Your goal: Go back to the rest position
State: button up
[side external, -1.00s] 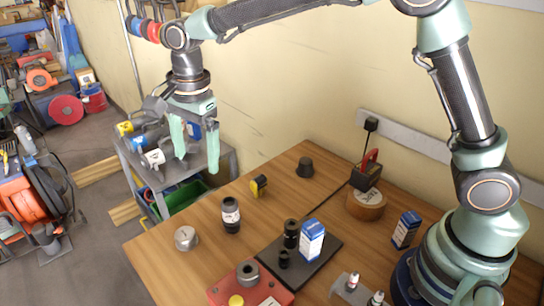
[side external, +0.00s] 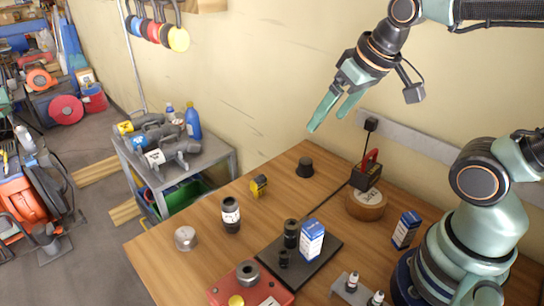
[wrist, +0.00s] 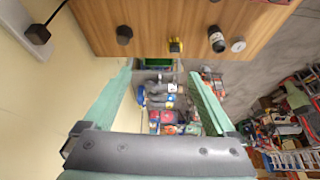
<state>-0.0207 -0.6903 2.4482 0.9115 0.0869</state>
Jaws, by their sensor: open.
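My gripper (side external: 329,116) is open and empty, with its two pale green fingers apart. In the side external view it hangs in the air in front of the wall, above the back of the wooden table (side external: 180,270). In the wrist view the fingers of my gripper (wrist: 160,75) spread apart with nothing between them but the distant floor and shelf. No object touches the fingers.
On the table stand a dark knob-like piece (side external: 305,167), a yellow-black piece (side external: 259,186), a black cylinder (side external: 231,215), a metal disc (side external: 186,238), a black mat (side external: 325,262) with a blue-white box (side external: 311,241), a red block (side external: 270,290) and a wooden round (side external: 366,204).

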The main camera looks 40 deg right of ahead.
jog(key=shift+s+d+f+n, duration=0.25)
jog(key=shift+s+d+n, duration=0.05)
jog(key=shift+s+n, duration=0.15)
